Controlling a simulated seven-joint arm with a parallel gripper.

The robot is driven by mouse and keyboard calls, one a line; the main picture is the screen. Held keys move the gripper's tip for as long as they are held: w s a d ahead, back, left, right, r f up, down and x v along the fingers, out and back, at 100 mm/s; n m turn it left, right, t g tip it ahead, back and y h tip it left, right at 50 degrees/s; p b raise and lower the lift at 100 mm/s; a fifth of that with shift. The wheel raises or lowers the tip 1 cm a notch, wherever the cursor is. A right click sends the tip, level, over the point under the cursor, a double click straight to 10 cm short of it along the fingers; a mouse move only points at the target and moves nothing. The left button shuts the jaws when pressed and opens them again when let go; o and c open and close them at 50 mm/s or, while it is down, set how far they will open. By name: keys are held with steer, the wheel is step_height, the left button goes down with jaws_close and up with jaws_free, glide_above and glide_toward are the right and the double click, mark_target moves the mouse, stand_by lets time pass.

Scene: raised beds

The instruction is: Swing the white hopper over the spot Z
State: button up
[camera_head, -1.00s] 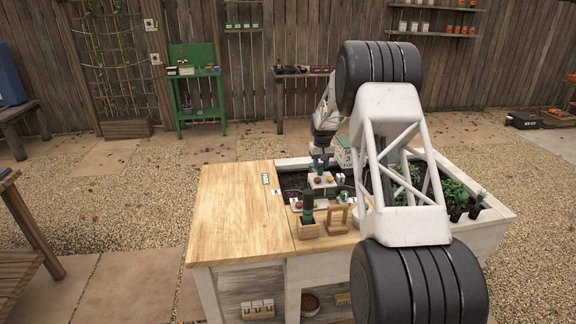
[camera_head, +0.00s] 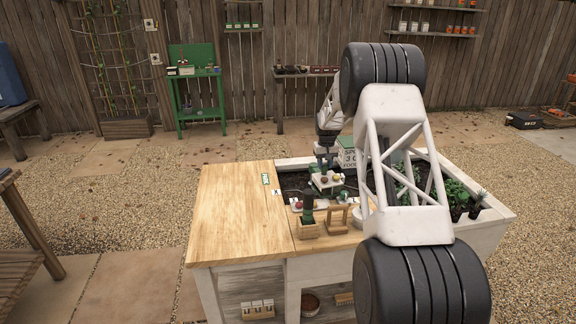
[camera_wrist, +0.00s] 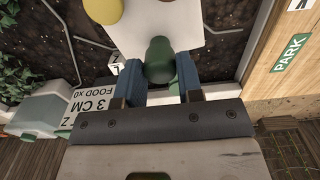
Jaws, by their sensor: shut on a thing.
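The white hopper (camera_head: 325,181) is over the dark soil of the raised bed in the head view, with coloured round tops on it. In the wrist view it is a white plate (camera_wrist: 190,28) with a green knob (camera_wrist: 159,60). My gripper (camera_wrist: 160,85) has its blue fingers on either side of this knob and is shut on it. In the head view my gripper (camera_head: 324,158) is above the hopper. A small white tag (camera_wrist: 116,65) lies beside the hopper; its letter is hard to read. Spot Z cannot be made out for certain.
A green PARK label (camera_head: 265,179) and an X tag (camera_head: 277,192) are on the wood at left. Wooden holders (camera_head: 308,229) stand in front; seedlings (camera_head: 455,200) grow at right. The left tabletop is mostly clear.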

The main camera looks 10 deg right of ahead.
steer(key=shift+d, duration=0.1)
steer(key=shift+w+d, duration=0.2)
steer(key=shift+d, duration=0.55)
steer(key=shift+w+d, duration=0.35)
steer(key=shift+d, duration=0.5)
steer(key=shift+w+d, duration=0.1)
steer(key=shift+d, duration=0.05)
steer(key=shift+w+d, duration=0.35)
steer(key=shift+d, duration=0.25)
steer(key=shift+w+d, duration=0.1)
